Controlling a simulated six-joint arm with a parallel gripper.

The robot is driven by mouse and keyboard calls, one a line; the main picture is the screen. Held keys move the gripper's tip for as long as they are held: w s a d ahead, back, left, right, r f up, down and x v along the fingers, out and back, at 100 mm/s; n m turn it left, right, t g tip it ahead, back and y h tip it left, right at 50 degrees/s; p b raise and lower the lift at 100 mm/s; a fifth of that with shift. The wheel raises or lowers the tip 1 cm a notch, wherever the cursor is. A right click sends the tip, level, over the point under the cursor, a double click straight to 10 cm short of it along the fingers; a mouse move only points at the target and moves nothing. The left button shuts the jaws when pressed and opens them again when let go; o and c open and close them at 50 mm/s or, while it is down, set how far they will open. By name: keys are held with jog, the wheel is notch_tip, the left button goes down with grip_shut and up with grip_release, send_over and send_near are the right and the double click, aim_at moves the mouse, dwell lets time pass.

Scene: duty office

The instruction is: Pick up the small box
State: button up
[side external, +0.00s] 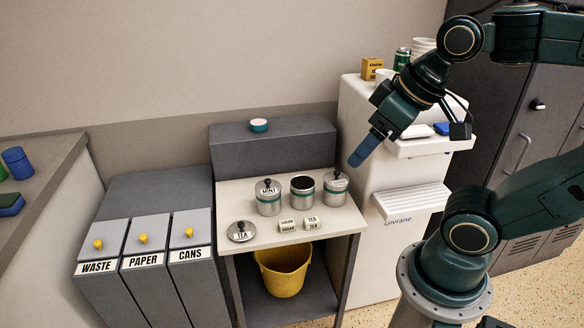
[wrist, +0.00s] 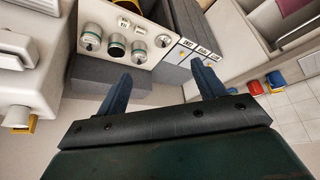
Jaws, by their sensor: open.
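A small yellow box (side external: 371,68) stands upright on top of the white machine, at its back left corner beside a green can. A yellow shape at the left of the wrist view (wrist: 33,125), by a white cup, looks like the same box.
Several canisters (side external: 268,203) and a loose lid (side external: 241,231) stand on the tabletop, with a raised grey block (side external: 275,148) behind. A yellow bucket (side external: 284,274) sits below. Grey bins (side external: 146,240) are left. The white machine (side external: 362,118) carries cups; lockers (side external: 530,150) stand right.

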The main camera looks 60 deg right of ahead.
jog(key=w+d+f+m+g, duration=0.2)
jog(key=w+d+f, duration=0.1)
jog(key=w, duration=0.4)
jog(key=m+g, duration=0.4)
jog(key=m, duration=0.2)
send_over(312, 220)
notch_tip(312, 220, down, 21)
jog(key=shift+d+f, duration=0.15)
jog(key=shift+f, duration=0.05)
jog(key=shift+f, duration=0.1)
jog(key=shift+f, duration=4.2)
jog(key=shift+f, duration=0.1)
jog(key=shift+f, duration=2.5)
jog(key=shift+c, duration=0.2)
